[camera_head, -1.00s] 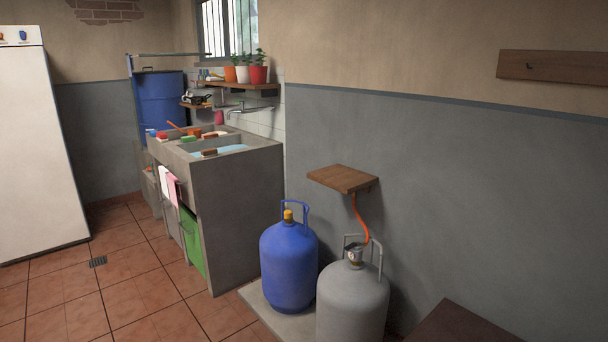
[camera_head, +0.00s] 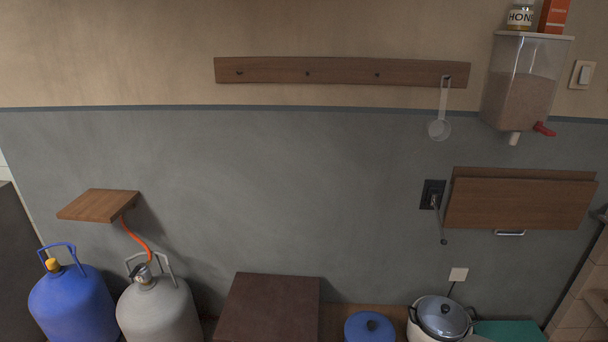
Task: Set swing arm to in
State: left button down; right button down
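No part is clearly identifiable as the swing arm. A small dark wall bracket (camera_head: 432,194) with a thin rod hanging down to a small knob is on the grey wall at right of centre. I cannot tell whether it is the swing arm. Neither of my grippers is in view.
A folded wooden wall panel (camera_head: 520,204) is right of the bracket. Above are a hook rail (camera_head: 290,71) with a hanging scoop (camera_head: 439,129), and a clear dispenser (camera_head: 520,85). Blue (camera_head: 72,308) and grey (camera_head: 160,312) gas cylinders stand at lower left. Pots (camera_head: 442,316) are below.

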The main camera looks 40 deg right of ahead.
aim_at(433, 200)
jog(key=z, duration=2.3)
